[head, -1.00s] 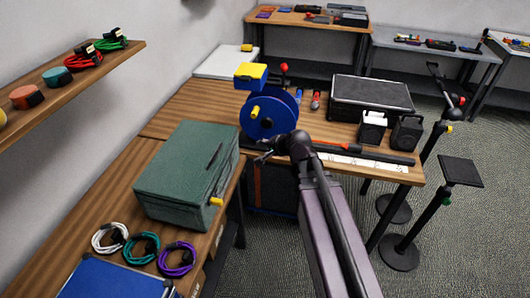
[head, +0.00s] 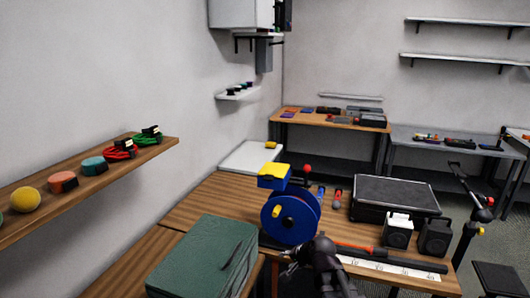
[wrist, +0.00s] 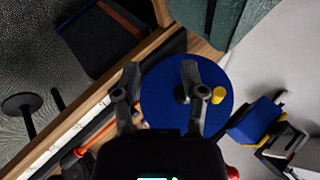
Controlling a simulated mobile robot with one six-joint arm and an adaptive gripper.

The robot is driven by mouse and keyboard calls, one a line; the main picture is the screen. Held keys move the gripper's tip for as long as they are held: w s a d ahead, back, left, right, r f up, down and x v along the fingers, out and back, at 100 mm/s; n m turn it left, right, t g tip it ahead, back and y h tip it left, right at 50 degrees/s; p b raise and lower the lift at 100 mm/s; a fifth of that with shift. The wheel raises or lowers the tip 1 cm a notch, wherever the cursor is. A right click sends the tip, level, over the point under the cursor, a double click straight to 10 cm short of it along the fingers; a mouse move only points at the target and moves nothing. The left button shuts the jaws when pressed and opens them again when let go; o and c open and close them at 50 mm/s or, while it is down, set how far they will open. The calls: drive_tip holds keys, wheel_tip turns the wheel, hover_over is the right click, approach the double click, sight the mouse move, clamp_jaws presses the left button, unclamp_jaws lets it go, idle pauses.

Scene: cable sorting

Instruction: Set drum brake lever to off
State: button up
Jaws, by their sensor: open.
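The blue cable drum (head: 290,217) stands on the wooden bench, with a yellow crank knob (head: 276,211) on its near face and a yellow-topped blue box (head: 274,174) above it. A red ball knob (head: 307,168) shows behind the drum, perhaps the brake lever's end; its shaft and setting I cannot make out. In the wrist view the drum's round face (wrist: 165,105) lies beyond my gripper (wrist: 160,68), whose two fingers are apart and empty. A red knob (wrist: 232,173) sits at that view's bottom edge, outside the fingers.
A green case (head: 205,258) stands left of the drum. Right are a black case (head: 395,196), a white-fronted box (head: 398,230) and a black box (head: 435,238). An orange-and-black tool (head: 370,251) lies along the front edge. A shelf (head: 90,185) juts from the left wall.

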drive_tip(key=s+d+f+n+g+h, duration=0.2)
drive_tip(key=s+d+n+g, duration=0.1)
drive_tip(key=s, duration=0.3)
drive_tip(key=s+d+f+n+g+h, duration=0.2)
drive_tip(key=s+d+n+g+h, duration=0.1)
drive_tip(key=s, duration=0.4)
drive_tip(key=d+n, duration=0.1)
drive_tip(key=d, duration=0.1)
drive_tip(key=shift+d+f+g, duration=0.3)
drive_tip(key=shift+d+f, duration=0.05)
drive_tip(key=c, duration=0.6)
drive_tip(key=shift+w+d+h, duration=0.1)
drive_tip(key=shift+w+h, duration=0.15)
drive_tip(key=shift+h, duration=0.05)
clamp_jaws()
drive_tip(key=w+d+r+n+t+h, duration=0.2)
drive_tip(key=w+r+n+t+h, duration=0.15)
drive_tip(key=w, duration=0.55)
drive_tip(key=w+d+r+n+t+h, duration=0.3)
drive_tip(key=w+r+h, duration=0.1)
drive_tip(key=w, duration=0.4)
drive_tip(key=w+a+r+n+t+p, duration=0.1)
drive_tip(key=w+a+r+n+t, duration=0.9)
drive_tip(key=w+a+r+n, duration=0.2)
drive_tip(key=w+r, duration=0.1)
drive_tip(key=w, duration=0.1)
drive_tip(key=shift+w+r, duration=0.25)
drive_tip(key=shift+w, duration=0.15)
